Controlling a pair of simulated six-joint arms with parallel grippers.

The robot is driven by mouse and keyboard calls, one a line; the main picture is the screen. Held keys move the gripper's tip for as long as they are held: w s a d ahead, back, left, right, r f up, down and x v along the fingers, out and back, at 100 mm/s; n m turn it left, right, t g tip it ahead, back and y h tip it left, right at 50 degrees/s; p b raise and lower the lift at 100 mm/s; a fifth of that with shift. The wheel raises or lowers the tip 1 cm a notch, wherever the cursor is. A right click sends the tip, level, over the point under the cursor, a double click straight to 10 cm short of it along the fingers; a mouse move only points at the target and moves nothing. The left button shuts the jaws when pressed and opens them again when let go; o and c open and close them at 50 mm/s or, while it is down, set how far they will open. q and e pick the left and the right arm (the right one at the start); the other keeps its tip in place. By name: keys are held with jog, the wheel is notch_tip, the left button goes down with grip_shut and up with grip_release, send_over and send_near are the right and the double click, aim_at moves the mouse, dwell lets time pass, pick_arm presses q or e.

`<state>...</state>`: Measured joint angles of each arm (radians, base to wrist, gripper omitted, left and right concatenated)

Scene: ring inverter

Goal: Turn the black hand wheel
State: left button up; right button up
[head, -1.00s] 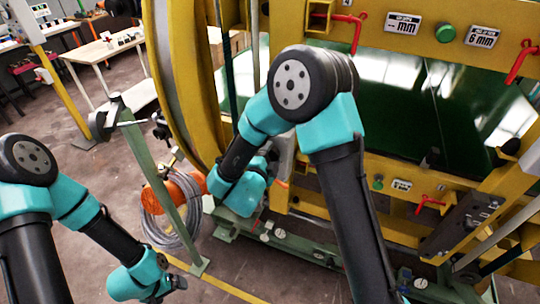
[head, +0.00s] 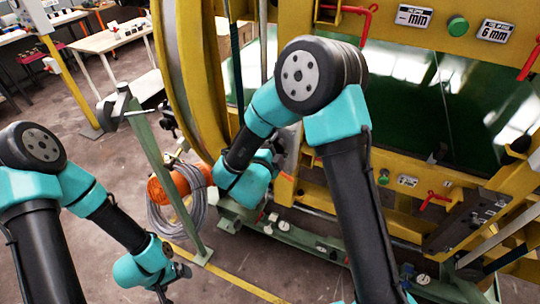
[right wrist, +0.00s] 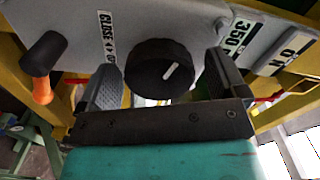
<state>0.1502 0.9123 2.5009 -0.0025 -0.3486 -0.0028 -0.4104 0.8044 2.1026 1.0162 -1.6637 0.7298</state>
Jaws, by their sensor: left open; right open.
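My right gripper (right wrist: 161,80) is open, with one finger on each side of the wheel. Gaps show between the fingers and the wheel's rim, so it does not look gripped. In the head view my right gripper is mostly hidden behind its own wrist, near the yellow frame. My left gripper (head: 172,282) hangs low over the floor, away from the machine, at the bottom of the head view.
A black handle with an orange part (right wrist: 42,68) sticks out left of the wheel in the right wrist view. A green post (head: 165,175) and a coiled grey hose (head: 180,205) stand between my arms. Red levers (head: 357,30) and a green button (head: 458,26) are on the yellow frame.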

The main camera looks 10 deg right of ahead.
jog(key=v, duration=1.7)
jog(key=shift+a+f, duration=0.1)
jog(key=shift+f, duration=0.05)
jog(key=w+d+f+n+g+y, duration=0.25)
jog(key=d+f+n+y, duration=0.2)
jog(key=f, duration=0.45)
jog(key=w+d+f+n+g+y, duration=0.25)
jog(key=d+f+n+y, duration=0.2)
jog(key=f, duration=0.35)
jog(key=s+d+f+n+g+y, duration=0.3)
jog(key=s+f+n+g, duration=0.1)
jog(key=s+f+n, duration=0.1)
jog(key=s+d+f+n+g+y, duration=0.3)
jog(key=s+d+f+n+g, duration=0.1)
jog(key=s+f, duration=0.3)
jog(key=shift+s+d+f+n, duration=0.3)
jog(key=shift+s+n, duration=0.35)
jog(key=shift+n, duration=0.25)
dwell(1.1)
